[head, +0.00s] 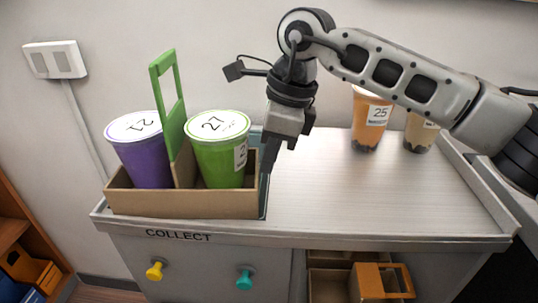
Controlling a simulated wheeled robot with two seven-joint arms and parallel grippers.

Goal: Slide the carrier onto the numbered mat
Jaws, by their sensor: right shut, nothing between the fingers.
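The brown carrier (185,203) with its green upright handle (167,95) stands upright at the left end of the counter. It holds a purple cup (142,160) and a green cup (220,150) whose lid reads 27. A thin strip of a dark teal mat (264,206) shows along the carrier's right side; the carrier covers most of it, and no mat number is visible. My right gripper (268,168) is shut and empty, pointing down at the carrier's right wall. I cannot tell whether it touches. My left gripper is out of view.
An orange cup (367,125) marked 25 and a beige cup (420,132) stand at the back right, behind my right arm. The counter top (360,200) is clear in the middle and front. COLLECT is printed on its front, above yellow and teal knobs.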

